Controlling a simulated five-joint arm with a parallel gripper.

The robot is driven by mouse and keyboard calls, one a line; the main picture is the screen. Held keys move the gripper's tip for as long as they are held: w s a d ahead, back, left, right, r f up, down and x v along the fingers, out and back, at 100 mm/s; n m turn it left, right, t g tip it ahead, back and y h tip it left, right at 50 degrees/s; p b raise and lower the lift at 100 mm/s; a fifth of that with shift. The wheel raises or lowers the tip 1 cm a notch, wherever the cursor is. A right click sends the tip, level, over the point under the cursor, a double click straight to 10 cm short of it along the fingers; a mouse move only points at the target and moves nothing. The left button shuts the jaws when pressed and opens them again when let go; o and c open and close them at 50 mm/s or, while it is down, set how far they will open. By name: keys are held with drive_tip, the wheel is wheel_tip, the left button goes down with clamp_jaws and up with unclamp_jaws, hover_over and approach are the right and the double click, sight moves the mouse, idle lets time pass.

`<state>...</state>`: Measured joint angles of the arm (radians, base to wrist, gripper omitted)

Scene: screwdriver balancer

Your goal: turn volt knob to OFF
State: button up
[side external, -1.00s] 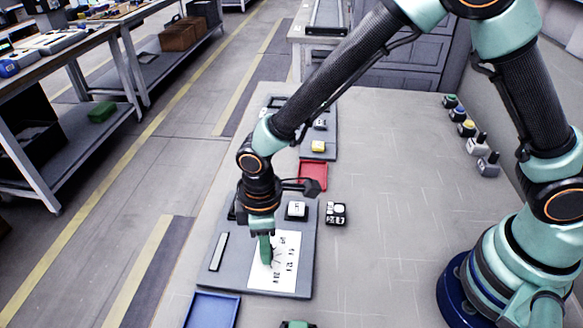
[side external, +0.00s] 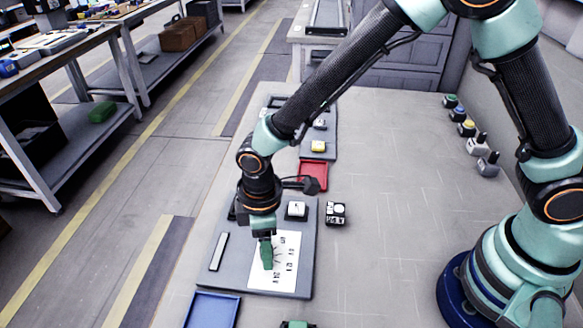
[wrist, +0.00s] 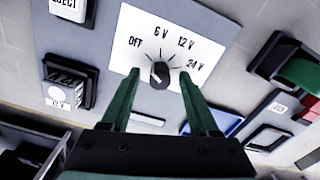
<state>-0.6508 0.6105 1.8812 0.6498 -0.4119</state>
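The volt knob (wrist: 159,74) is a small round black knob on a white dial plate (wrist: 205,47) marked OFF, 6 V, 12 V and 24 V. I cannot tell for sure which mark it points to. My gripper (wrist: 159,77) is open, its two green fingers standing on either side of the knob with gaps visible in the wrist view. In the side view my gripper (side external: 267,256) is over the white plate (side external: 287,272) and hides the knob.
A black box with a 12 V label (wrist: 58,95) sits left of the plate in the wrist view. In the side view, a blue tray (side external: 213,308), a red tray (side external: 313,176) and a black-and-white block (side external: 336,213) are close by. The bench to the right is mostly clear.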

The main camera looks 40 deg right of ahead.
wheel_tip(320, 180, up, 12)
idle(0.6)
drive_tip(key=shift+d+r, duration=0.1)
drive_tip(key=s+d+r+m+t, duration=0.1)
drive_tip(key=d+r+m+t, duration=0.1)
drive_tip(key=d, duration=0.6)
drive_tip(key=s+d+r+m+t, duration=0.1)
drive_tip(key=d+r+m, duration=0.4)
drive_tip(key=d, duration=0.3)
drive_tip(key=s+d+r+m+t, duration=0.2)
drive_tip(key=d+m, duration=0.3)
drive_tip(key=d, duration=0.3)
drive_tip(key=shift+d+r+t, duration=0.3)
drive_tip(key=shift+d+r, duration=0.05)
drive_tip(key=shift+r, duration=0.45)
